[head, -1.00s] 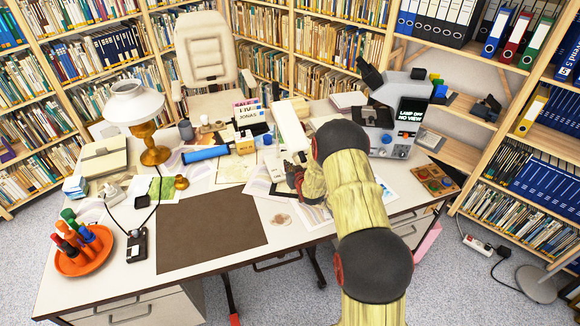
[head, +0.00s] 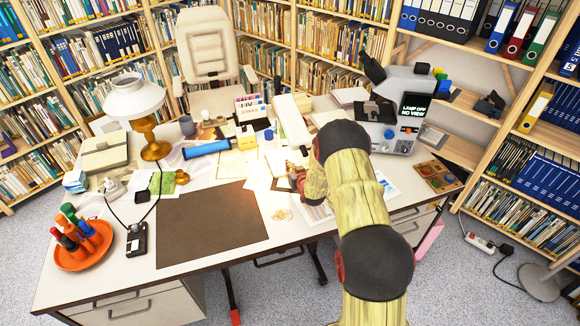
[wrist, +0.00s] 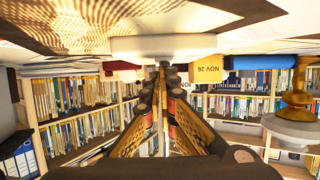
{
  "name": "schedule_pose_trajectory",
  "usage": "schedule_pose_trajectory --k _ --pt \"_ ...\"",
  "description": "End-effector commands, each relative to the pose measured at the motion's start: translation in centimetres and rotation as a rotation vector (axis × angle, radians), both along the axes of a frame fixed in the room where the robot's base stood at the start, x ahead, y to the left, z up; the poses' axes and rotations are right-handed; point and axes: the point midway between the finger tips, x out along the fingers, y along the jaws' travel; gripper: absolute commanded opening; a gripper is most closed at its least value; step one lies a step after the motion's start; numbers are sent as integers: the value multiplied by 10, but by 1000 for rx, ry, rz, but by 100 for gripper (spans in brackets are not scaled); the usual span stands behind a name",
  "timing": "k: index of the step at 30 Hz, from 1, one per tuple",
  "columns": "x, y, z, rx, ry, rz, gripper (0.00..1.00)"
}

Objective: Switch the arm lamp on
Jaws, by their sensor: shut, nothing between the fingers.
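A long white piece (head: 291,121), apparently the arm lamp's head, stands over the middle of the desk just beyond my gripper (head: 293,178). Warm light falls on the papers beside the gripper. In the wrist view, which is upside down, my gripper (wrist: 161,70) is shut and empty. Its tips are at a white rounded part (wrist: 152,48), apparently of the lamp; I cannot tell whether they touch. Bright light with patterned shadows lies on the desk there. My arm hides part of this area in the head view.
A brass lamp with a white shade (head: 138,100) stands at the left of the desk (head: 110,275). A microscope (head: 392,120) at the right has a screen reading "LAMP OFF NO VIEW".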

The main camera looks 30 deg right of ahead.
Motion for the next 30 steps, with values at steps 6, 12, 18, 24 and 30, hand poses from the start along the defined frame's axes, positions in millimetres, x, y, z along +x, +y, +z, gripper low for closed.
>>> schedule_pose_trajectory --k 6,12,18,24,30 --pt "-1 0 3 0 3 0 0" --pt "0 0 13 0 1 0 0" --pt "0 0 16 0 1 0 0" --pt "0 0 16 0 1 0 0" --pt "6 3 30 -1 0 1 0"
